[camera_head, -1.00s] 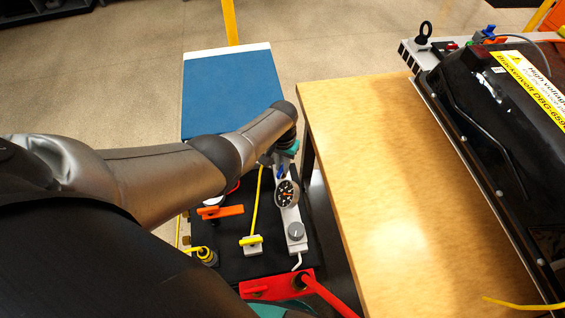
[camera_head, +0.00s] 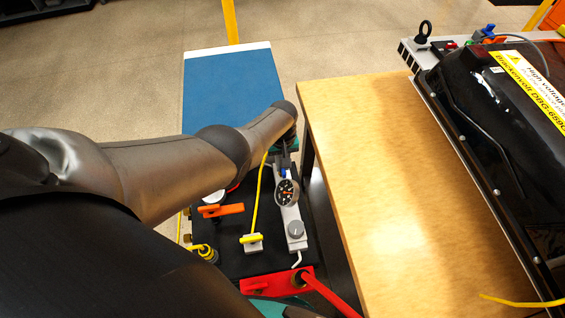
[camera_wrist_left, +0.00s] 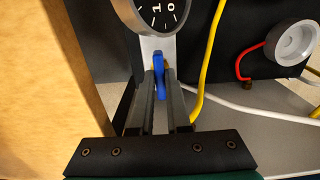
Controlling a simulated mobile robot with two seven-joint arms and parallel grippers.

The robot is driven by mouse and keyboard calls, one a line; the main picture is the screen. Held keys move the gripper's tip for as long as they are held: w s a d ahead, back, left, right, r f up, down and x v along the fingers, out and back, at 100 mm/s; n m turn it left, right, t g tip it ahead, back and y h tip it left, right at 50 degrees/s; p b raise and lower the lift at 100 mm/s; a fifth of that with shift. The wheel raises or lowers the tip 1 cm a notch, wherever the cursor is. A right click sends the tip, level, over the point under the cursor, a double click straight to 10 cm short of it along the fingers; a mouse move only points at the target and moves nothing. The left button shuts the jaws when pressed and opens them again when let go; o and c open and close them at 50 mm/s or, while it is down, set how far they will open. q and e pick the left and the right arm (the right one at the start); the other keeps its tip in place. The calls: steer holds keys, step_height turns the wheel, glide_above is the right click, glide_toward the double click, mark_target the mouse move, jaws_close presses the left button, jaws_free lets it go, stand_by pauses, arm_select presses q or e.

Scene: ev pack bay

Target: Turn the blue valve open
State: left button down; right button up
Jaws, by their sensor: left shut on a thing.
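The blue valve (camera_wrist_left: 159,78) is a small blue handle on a pale grey strip, just below a round dial gauge in the left wrist view. My left gripper (camera_wrist_left: 160,82) has its two dark fingers on either side of the handle and is shut on it. In the head view the gripper (camera_head: 284,160) is partly hidden under my wrist, at the far end of the strip; only a bit of blue shows there.
The black-faced dial gauge (camera_head: 286,192) and a grey knob (camera_head: 296,229) share the strip. An orange handle (camera_head: 222,210), a yellow handle (camera_head: 252,238) with a yellow cable, and a red bracket (camera_head: 275,284) are close by. A wooden table (camera_head: 375,170) stands on the right.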

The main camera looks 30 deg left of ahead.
stand_by(0.4)
arm_select(q)
steer(key=c, duration=0.9)
jaws_free()
